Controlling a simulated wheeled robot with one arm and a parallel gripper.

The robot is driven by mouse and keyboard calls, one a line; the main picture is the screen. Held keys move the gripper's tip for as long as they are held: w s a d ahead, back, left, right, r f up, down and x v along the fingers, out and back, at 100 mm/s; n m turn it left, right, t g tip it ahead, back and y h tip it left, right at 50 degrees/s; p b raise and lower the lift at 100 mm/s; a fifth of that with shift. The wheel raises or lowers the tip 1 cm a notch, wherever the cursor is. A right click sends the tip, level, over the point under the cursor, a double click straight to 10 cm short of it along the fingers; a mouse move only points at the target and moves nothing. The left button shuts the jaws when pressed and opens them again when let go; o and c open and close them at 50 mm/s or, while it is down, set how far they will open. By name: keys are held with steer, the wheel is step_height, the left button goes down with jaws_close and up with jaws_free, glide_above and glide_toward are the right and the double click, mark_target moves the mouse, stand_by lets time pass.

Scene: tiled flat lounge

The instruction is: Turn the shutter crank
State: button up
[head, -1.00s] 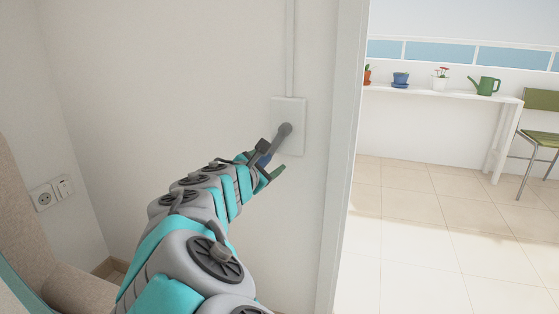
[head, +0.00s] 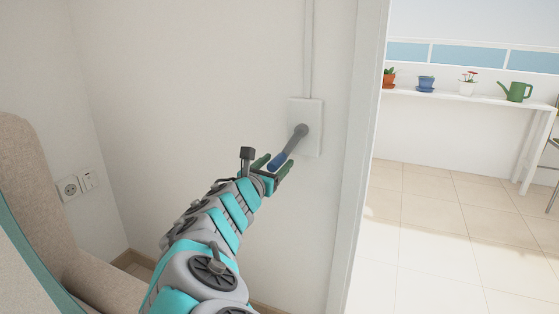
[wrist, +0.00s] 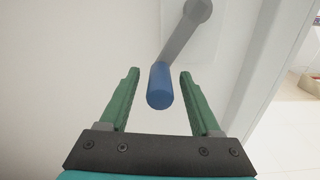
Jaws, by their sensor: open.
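The shutter crank (head: 299,133) is a grey arm with a blue handle (head: 279,160), mounted on a white wall plate (head: 313,113). The crank arm slants down and to the left in the head view. My gripper (head: 273,167) is open at the blue handle's lower end. In the wrist view the blue handle (wrist: 160,86) lies between the two green fingers of my gripper (wrist: 158,82), with a gap on each side. The grey crank arm (wrist: 183,35) runs up to its round hub.
A beige armchair (head: 38,190) stands at the left, near a wall socket (head: 70,188). A door frame (head: 357,150) is right of the crank. Beyond it are open tiled floor (head: 440,230) and a white shelf (head: 470,99) with pots and a green watering can (head: 516,92).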

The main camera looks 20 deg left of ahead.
steer(key=shift+w+d, duration=0.1)
steer(key=shift+w, duration=1.15)
jaws_close()
stand_by(0.5)
